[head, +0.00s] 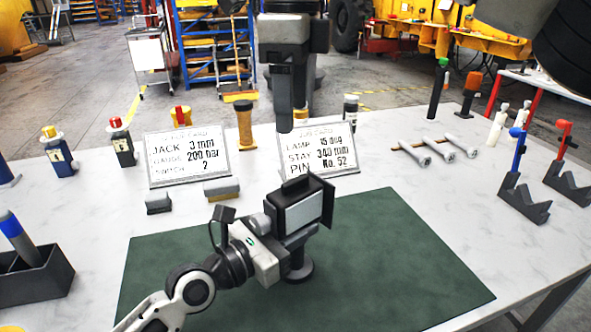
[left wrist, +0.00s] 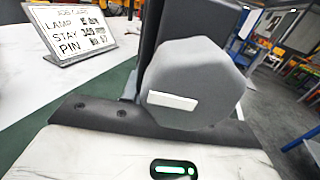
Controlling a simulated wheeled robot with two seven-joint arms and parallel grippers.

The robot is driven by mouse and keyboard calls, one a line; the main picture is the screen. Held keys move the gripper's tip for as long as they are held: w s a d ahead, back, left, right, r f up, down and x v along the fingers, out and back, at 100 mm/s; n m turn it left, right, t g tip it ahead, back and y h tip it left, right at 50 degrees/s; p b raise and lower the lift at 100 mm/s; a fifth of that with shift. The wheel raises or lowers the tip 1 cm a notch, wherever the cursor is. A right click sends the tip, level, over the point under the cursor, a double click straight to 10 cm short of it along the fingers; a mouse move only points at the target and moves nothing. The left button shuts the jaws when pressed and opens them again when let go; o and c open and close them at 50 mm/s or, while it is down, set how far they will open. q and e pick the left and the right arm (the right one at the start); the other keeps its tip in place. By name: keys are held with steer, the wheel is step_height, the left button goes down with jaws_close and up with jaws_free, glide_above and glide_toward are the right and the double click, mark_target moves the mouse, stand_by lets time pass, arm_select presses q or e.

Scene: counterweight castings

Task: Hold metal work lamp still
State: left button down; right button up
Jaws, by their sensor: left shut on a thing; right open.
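The metal work lamp (head: 304,214) stands upright on the green mat (head: 390,255) in the head view, with a pale rectangular face, a dark housing and a round dark base. My left gripper (head: 278,232) reaches in from the lower left and is shut on the lamp; its fingertips are mostly hidden. In the left wrist view a grey faceted knob (left wrist: 195,85) with a white strip sits close in front of the dark housing. My right gripper (head: 288,105) hangs open and empty, pointing down behind the lamp, above the table's far part.
Two cards, the jack card (head: 187,155) and the lamp card (head: 318,150), stand behind the mat. Several bolts (head: 460,146) and dark V-shaped stands (head: 524,200) are at the right. A dark bin (head: 38,280) is at the left. The mat's right side is clear.

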mark_target(296, 180)
steer(key=f+m, duration=0.2)
steer(key=f, duration=0.1)
steer(key=f+m, duration=0.3)
steer(key=f, duration=0.1)
steer(key=f+m, duration=0.2)
steer(key=f, duration=0.2)
steer(key=shift+w+d+f+m, duration=0.1)
steer(key=shift+d+f+m, duration=0.1)
steer(key=shift+m, duration=0.1)
steer(key=c, duration=1)
